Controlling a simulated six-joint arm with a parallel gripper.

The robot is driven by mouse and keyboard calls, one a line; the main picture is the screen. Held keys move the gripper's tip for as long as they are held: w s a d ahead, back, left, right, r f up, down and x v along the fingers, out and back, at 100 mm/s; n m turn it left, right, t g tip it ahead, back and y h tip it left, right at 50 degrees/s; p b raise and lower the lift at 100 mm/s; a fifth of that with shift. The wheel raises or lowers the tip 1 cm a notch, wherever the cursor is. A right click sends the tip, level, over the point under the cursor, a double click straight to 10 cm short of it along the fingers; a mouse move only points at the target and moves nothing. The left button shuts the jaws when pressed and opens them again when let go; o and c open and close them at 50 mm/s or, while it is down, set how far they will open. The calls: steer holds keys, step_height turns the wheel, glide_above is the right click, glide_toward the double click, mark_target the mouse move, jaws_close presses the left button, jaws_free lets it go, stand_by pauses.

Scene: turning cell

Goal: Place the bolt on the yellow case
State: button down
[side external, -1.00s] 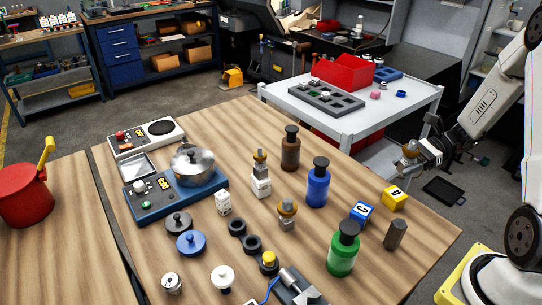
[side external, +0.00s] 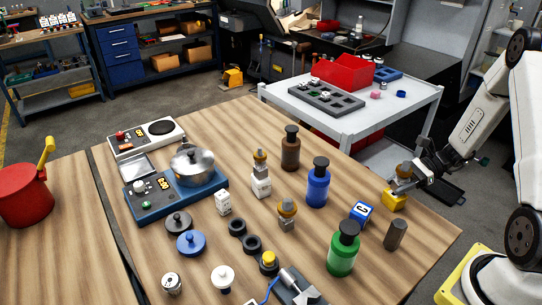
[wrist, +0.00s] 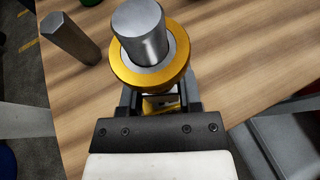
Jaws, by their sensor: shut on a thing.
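The yellow case (side external: 394,200) is a small yellow cube near the right edge of the wooden table. My gripper (side external: 401,185) is over it, shut on the bolt (side external: 404,171). In the wrist view the bolt (wrist: 143,38) shows a grey metal cylinder and a gold ring, roughly upright between the fingers. A yellow patch of the case (wrist: 160,104) shows below it between the fingers. My fingers hide the bolt's lower end, so I cannot tell whether it touches the case.
A dark hexagonal post (side external: 395,235), a blue lettered cube (side external: 361,212) and a green bottle (side external: 343,250) stand nearby. A white cart (side external: 345,128) is behind. The table's right edge is close to the case.

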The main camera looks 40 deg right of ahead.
steer(key=shift+f, duration=0.35)
steer(key=shift+f, duration=0.1)
steer(key=shift+c, duration=1.4)
jaws_free()
steer(key=v, duration=0.7)
steer(key=shift+d+r, duration=0.25)
